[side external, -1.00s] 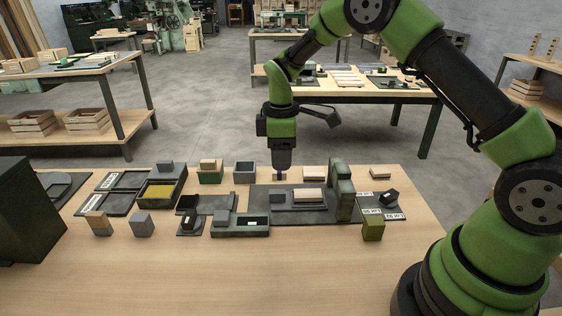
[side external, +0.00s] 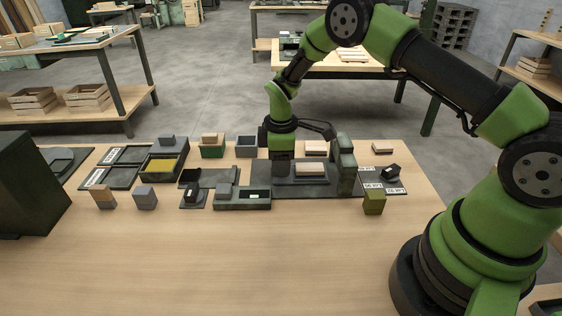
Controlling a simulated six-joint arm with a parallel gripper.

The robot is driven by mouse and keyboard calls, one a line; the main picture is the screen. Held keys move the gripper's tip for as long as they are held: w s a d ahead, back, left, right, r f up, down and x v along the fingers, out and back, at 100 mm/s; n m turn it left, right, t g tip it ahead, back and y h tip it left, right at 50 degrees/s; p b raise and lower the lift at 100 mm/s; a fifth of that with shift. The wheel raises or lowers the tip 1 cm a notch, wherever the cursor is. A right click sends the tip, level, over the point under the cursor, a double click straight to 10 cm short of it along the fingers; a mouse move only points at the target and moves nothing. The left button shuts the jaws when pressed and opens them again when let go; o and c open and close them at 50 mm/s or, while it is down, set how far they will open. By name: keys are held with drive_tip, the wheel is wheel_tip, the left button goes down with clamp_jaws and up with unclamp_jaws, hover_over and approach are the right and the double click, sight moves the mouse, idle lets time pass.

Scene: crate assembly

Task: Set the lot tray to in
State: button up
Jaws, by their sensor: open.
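I cannot tell for certain which piece is the lot tray. A dark sliding tray (side external: 303,181) with a pale wooden block (side external: 311,168) on it lies on a dark base plate, left of an upright dark green post (side external: 345,165). My gripper (side external: 283,176) points down at the left end of this tray, low over the plate. Its fingertips are hard to make out, and it hides the tray's left end. Whether it touches the tray is unclear. A dark plate with white labels (side external: 396,191) lies right of the post and carries a small black device (side external: 390,171).
An olive block (side external: 374,201) stands front right. Open dark trays, one with yellow contents (side external: 163,166), and small blocks (side external: 145,197) fill the left side. A dark cabinet (side external: 30,190) stands at the left edge. The table's front is clear.

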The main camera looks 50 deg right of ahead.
sight(314, 167)
drive_tip(key=shift+f, duration=0.3)
clamp_jaws()
drive_tip(key=shift+s+d, duration=2.7)
drive_tip(key=shift+d, duration=0.05)
unclamp_jaws()
drive_tip(key=shift+r, duration=0.1)
